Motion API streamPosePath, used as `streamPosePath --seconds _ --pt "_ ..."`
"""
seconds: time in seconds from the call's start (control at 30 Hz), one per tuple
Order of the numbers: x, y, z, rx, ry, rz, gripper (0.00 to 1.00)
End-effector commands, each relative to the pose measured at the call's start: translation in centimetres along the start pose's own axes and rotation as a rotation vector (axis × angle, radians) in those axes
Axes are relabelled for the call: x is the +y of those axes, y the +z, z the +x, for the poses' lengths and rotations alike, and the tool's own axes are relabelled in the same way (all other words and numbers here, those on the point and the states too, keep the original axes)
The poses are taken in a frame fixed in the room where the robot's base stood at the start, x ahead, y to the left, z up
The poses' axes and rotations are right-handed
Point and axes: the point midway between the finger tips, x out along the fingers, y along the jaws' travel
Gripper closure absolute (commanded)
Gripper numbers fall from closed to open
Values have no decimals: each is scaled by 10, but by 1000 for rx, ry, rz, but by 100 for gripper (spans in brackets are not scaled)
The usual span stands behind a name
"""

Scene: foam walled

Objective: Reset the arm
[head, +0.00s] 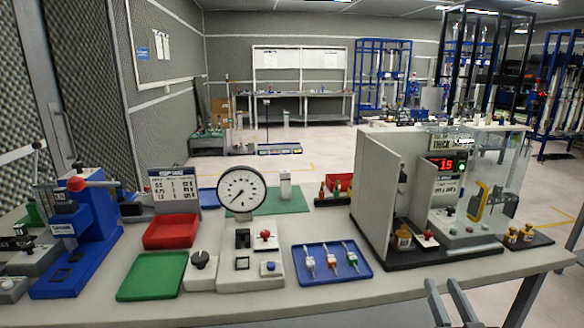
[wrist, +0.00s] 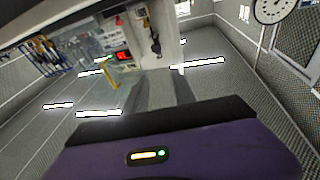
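My gripper (head: 442,283) shows at the bottom right of the head view, in front of the bench's front edge. Its two grey fingers point up and stand apart with nothing between them. In the wrist view the gripper (wrist: 160,82) shows as a purple body with two grey fingers, and the gap between them is empty. The rest of my arm is hidden below the head view. The wrist view is tilted, with the room appearing turned over. No object is held.
The bench (head: 400,290) carries a dial gauge (head: 240,190), a blue press (head: 80,240), a red tray (head: 170,230), a green mat (head: 152,276) and a blue tray (head: 331,274). A walled tester (head: 374,195) stands closest to my gripper. Open floor (head: 560,190) lies right.

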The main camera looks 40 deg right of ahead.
Motion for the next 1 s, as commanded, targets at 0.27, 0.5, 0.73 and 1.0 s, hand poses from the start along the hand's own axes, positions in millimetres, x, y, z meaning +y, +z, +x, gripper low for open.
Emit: streamPosePath --seconds 0.27,0.5,0.73,1.0 --pt "-94 20 -108 -90 -253 -5 68" --pt "-139 24 -210 -217 -491 -19 68" --pt "-146 33 -292 -388 -673 -55 68" --pt "-143 37 -318 -445 -748 -73 68"
